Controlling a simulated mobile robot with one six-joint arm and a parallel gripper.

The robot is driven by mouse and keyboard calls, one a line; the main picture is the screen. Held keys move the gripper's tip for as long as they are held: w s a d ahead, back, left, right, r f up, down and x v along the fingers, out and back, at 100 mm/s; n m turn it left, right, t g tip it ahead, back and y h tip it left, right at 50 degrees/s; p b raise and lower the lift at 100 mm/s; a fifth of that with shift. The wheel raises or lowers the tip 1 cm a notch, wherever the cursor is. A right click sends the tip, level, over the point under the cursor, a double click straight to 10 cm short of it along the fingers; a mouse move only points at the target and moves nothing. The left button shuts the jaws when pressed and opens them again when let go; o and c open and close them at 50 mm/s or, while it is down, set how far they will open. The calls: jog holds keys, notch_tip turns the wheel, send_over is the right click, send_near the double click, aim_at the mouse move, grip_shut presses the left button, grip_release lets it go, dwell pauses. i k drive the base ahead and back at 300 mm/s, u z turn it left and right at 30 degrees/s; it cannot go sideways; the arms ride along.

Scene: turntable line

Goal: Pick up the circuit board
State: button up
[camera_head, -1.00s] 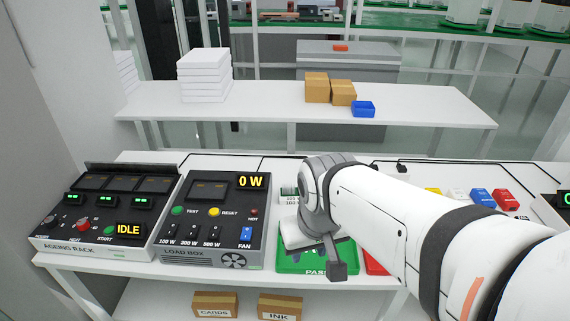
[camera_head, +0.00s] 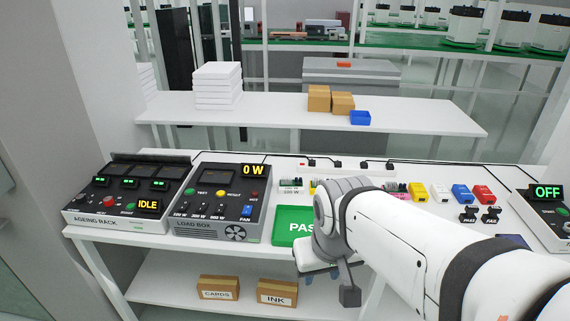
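I cannot pick out a circuit board for certain. Small pale pieces with green and dark parts on top (camera_head: 291,184) sit on the bench behind the green PASS tray, one with a "100 W" label in front. My arm hides part of the bench to their right. My gripper (camera_head: 320,275) points down at the bench's front edge, just in front of the green PASS tray (camera_head: 290,226). Its fingers are mostly hidden by my wrist, with only small bluish tips showing, so I cannot see what is between them.
The ageing rack (camera_head: 125,197) reads IDLE and the load box (camera_head: 217,205) reads 0 W, both on the left. Yellow, white, blue and red blocks (camera_head: 461,193) stand on the right, near PASS and FAIL stamps (camera_head: 479,215). An OFF unit (camera_head: 548,216) is at far right.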

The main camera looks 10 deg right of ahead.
aim_at(314, 183)
jog(key=z, duration=0.15)
jog(key=i, duration=0.9)
jog(key=u, duration=0.1)
